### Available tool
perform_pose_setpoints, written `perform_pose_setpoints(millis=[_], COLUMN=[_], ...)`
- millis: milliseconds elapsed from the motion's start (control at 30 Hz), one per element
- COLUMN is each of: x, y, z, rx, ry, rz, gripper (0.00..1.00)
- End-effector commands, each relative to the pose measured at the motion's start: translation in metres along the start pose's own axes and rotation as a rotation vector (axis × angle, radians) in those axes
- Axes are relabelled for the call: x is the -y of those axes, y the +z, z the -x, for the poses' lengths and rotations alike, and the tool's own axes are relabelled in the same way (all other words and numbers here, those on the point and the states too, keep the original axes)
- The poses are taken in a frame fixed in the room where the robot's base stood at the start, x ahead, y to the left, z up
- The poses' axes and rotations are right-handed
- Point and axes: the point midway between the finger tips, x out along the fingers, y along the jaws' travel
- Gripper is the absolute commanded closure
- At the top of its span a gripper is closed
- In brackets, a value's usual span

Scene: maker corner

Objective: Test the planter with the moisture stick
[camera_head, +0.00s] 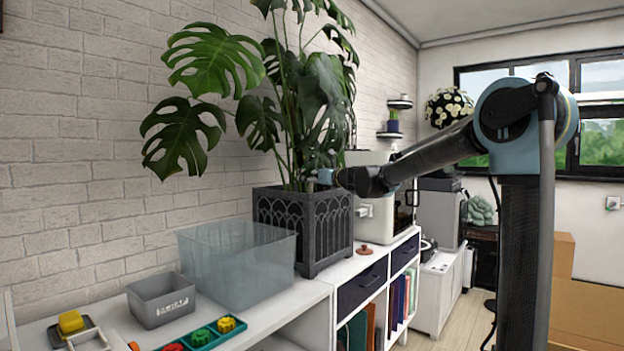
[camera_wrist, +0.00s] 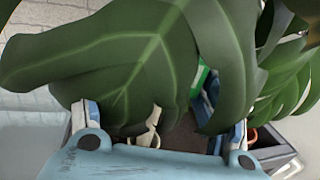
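The planter (camera_head: 303,238) is a dark grey square pot with an arch pattern, standing on the white shelf with a tall broad-leaved plant in it. My gripper (camera_head: 322,178) is just above the planter's right side, among the leaves. In the wrist view, large leaves cover much of my gripper (camera_wrist: 180,112), so its fingertips are partly hidden. Dark brown soil (camera_wrist: 183,140) shows below it. A small bright green piece (camera_wrist: 200,80) shows between the leaves by a blue-grey part; I cannot tell whether it is the moisture stick or whether it is held.
A clear bluish bin (camera_head: 235,265) stands left of the planter, with a small grey box (camera_head: 160,298) beside it. A teal tray (camera_head: 200,335) holds coloured knobs. A small reddish-brown object (camera_head: 365,250) lies right of the planter. Leaves crowd my gripper.

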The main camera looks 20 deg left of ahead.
Motion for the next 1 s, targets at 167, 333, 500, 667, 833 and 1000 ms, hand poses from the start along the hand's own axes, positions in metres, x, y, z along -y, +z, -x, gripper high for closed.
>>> perform_pose_setpoints(millis=[167, 333, 500, 667, 833, 1000], x=[0.0, 0.0, 0.0, 0.001, 0.001, 0.002], y=[0.0, 0.0, 0.0, 0.0, 0.0, -0.001], z=[0.0, 0.0, 0.004, 0.021, 0.048, 0.075], rx=[0.0, 0.0, 0.0, 0.0, 0.0, -0.001], ry=[0.0, 0.0, 0.0, -0.001, -0.001, -0.002], rz=[0.0, 0.0, 0.0, 0.0, -0.001, -0.001], gripper=[0.14, 0.14, 0.14, 0.14, 0.14, 0.14])
